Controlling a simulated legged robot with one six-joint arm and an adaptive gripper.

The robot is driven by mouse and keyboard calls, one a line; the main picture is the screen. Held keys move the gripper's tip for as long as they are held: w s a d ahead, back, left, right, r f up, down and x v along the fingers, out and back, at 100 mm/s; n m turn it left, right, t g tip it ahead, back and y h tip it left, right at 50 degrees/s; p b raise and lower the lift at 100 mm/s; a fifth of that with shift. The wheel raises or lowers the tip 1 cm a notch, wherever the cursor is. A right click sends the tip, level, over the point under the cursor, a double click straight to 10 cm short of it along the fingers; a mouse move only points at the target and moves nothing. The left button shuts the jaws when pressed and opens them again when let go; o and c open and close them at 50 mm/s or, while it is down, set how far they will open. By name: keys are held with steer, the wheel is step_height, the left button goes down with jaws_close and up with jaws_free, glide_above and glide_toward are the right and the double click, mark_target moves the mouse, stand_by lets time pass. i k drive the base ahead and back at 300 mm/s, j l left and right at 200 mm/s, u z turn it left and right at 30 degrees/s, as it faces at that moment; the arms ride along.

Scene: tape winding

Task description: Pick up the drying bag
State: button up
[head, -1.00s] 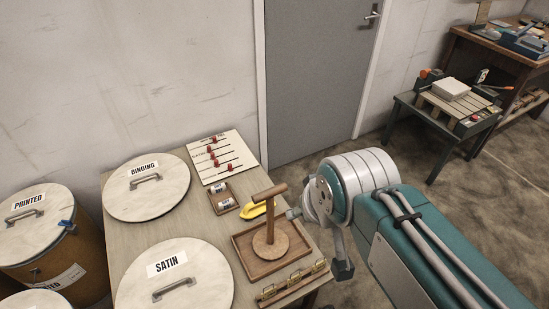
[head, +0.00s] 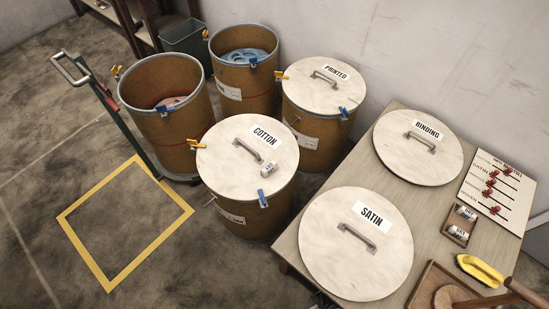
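A small white packet (head: 269,170) with dark lettering too small to read lies on the round lid marked COTTON (head: 245,160), near its front right edge. Two similar white packets, one at the back (head: 467,213) and one at the front (head: 459,233), sit in a small wooden tray (head: 446,230) on the table at the right. I cannot tell by their lettering which is a drying bag. My gripper is not in view.
The COTTON lid covers a brown drum; a PRINTED drum (head: 322,90) and two open drums (head: 165,100) (head: 243,55) stand close behind. A yellow floor square (head: 125,222) is empty.

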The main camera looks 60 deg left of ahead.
mark_target(272, 166)
steer(key=j, duration=0.1)
steer(key=l+u, duration=0.1)
steer(key=u, duration=0.55)
steer(key=l+u, duration=0.15)
steer(key=u, duration=0.3)
steer(key=l+u, duration=0.1)
steer(key=u, duration=0.4)
steer(key=k+u, duration=0.15)
steer(key=u, duration=0.3)
steer(key=l+u, duration=0.15)
steer(key=u, duration=0.3)
steer(key=k+j, duration=0.05)
